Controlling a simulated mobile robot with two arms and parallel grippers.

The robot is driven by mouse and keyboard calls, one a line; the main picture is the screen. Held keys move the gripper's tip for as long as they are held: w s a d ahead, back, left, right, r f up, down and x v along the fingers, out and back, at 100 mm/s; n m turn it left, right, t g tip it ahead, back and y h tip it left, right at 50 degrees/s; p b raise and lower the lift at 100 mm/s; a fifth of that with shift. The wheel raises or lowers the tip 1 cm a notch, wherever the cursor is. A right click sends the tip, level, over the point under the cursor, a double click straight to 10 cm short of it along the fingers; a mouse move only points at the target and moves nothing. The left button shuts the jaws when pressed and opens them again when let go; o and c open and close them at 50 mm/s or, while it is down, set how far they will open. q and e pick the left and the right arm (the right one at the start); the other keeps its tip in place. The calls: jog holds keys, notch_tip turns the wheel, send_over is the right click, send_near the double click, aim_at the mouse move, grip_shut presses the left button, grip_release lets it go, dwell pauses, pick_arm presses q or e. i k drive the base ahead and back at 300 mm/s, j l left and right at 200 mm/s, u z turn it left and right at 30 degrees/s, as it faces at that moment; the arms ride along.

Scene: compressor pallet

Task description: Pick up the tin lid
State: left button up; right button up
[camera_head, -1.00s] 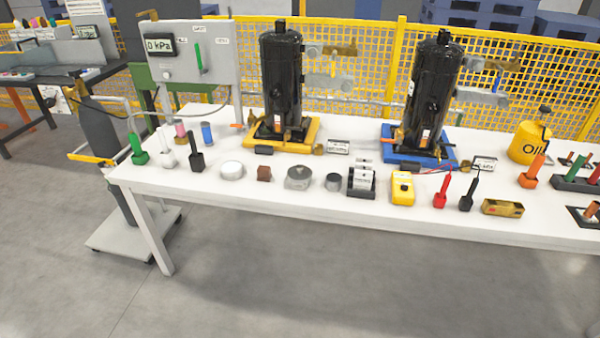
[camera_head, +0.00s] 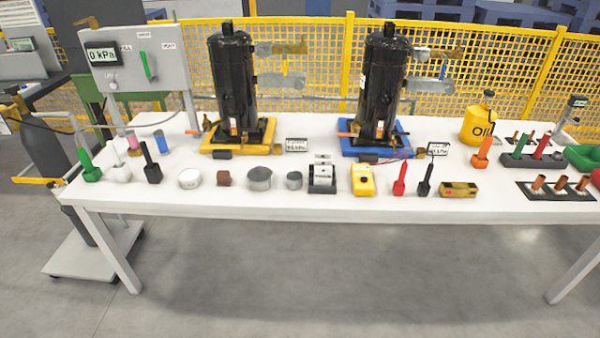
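A wide grey round tin (camera_head: 260,181) stands near the front edge of the white table, left of centre. Its flat grey top (camera_head: 260,172) looks like a lid lying on it, but the seam is too small to make out. A white round tin or disc (camera_head: 190,179) stands further left, and a smaller grey round tin (camera_head: 294,181) stands just to the right. I cannot tell for sure which of these has the tin lid. Neither of my grippers is in view.
A black-and-white rack (camera_head: 322,177) and yellow meter (camera_head: 362,180) stand to the right. Two black compressors (camera_head: 232,85) (camera_head: 382,90) stand behind. The floor before the white table (camera_head: 330,202) is clear.

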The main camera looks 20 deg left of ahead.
aim_at(260, 174)
jog(key=j+z, duration=0.5)
jog(key=j, duration=0.15)
jog(key=j+z, duration=0.5)
jog(key=j, duration=0.15)
